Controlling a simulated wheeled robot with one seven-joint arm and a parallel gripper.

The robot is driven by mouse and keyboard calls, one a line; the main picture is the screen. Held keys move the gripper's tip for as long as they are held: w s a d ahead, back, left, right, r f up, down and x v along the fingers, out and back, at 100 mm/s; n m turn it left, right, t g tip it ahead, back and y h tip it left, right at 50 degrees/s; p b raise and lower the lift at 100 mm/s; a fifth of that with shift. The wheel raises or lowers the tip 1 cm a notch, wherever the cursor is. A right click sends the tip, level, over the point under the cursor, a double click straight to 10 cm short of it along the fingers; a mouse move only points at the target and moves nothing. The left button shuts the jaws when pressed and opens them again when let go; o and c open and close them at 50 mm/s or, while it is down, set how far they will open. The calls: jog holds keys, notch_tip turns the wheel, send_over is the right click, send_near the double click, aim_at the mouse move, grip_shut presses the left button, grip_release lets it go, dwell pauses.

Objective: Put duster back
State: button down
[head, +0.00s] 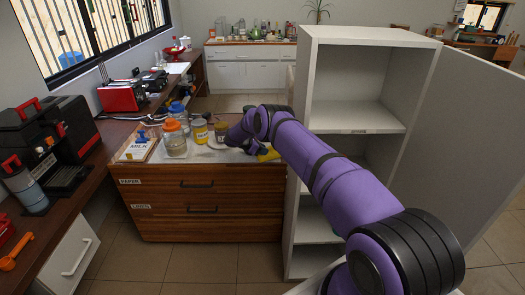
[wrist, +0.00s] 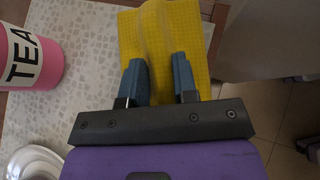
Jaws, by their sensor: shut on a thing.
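A yellow duster (wrist: 165,40), a flat cloth with a grid texture, lies between the fingers of my gripper (wrist: 160,78) in the wrist view. My gripper is shut on it. In the head view the yellow cloth (head: 268,154) shows at the right end of the drawer unit's top, beside the white cabinet, partly behind my purple arm. The wooden drawer unit (head: 210,223) has two closed drawers, with labels that seem to read PAPER and LINEN. The tall white cabinet (head: 320,40) stands open, its visible shelves empty.
Several jars, including one with an orange lid (head: 173,140), stand left of my gripper. A pink TEA tin (wrist: 30,55) and a shiny metal object (wrist: 35,162) are close by in the wrist view. The cabinet door (head: 465,140) swings out right. A coffee machine (head: 50,145) stands left.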

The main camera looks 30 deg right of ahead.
jog(key=shift+f, duration=0.1)
jog(key=c, duration=0.9)
grip_release()
